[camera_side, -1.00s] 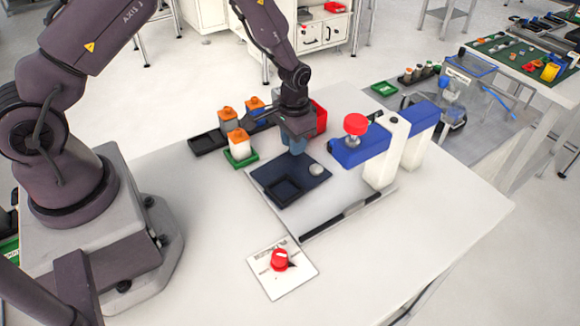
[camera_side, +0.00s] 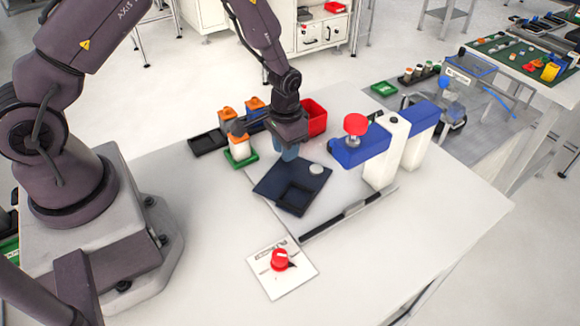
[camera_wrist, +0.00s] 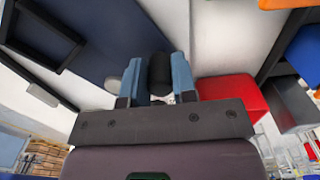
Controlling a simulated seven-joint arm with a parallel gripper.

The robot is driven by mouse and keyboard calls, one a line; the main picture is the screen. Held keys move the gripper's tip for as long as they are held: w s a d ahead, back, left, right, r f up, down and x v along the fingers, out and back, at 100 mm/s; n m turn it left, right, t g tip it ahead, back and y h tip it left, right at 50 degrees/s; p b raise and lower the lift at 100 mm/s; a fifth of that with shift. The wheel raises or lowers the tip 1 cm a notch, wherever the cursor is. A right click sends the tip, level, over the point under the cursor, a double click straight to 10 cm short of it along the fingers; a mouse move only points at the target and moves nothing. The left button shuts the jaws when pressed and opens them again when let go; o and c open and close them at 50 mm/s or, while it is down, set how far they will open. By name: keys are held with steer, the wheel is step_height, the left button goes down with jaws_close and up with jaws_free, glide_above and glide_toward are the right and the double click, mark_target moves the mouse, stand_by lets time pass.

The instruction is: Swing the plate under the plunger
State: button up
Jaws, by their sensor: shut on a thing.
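The dark blue plate (camera_side: 268,184) lies on the table and carries a raised black square frame (camera_side: 294,197) and a pale round disc (camera_side: 316,169). The plunger has a red knob (camera_side: 355,124) above a blue arm (camera_side: 357,153) on a white post (camera_side: 383,172), right of the plate. My gripper (camera_side: 289,151) is at the plate's far edge. In the wrist view its blue fingers are shut on a black upright handle (camera_wrist: 160,72) beside the plate (camera_wrist: 112,38). The handle's foot is hidden there. The square frame is apart from the plunger, to its left.
A red bin (camera_side: 314,120) stands just behind my gripper. Orange-capped bottles (camera_side: 239,137) and a black tray (camera_side: 208,143) stand left of it. A white card with a red dial (camera_side: 281,260) lies in front. The table's front right is clear.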

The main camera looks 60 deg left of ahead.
mark_target(283, 179)
steer(key=shift+d, duration=0.4)
steer(key=shift+s+d, duration=0.4)
steer(key=shift+s, duration=0.05)
steer(key=shift+s+d, duration=0.15)
steer(key=shift+s, duration=0.2)
steer(key=shift+s+d, duration=0.45)
steer(key=shift+s, duration=0.25)
steer(key=shift+s+d, duration=0.2)
steer(key=shift+d, duration=0.25)
steer(key=shift+s+d, duration=0.2)
steer(key=shift+d, duration=0.4)
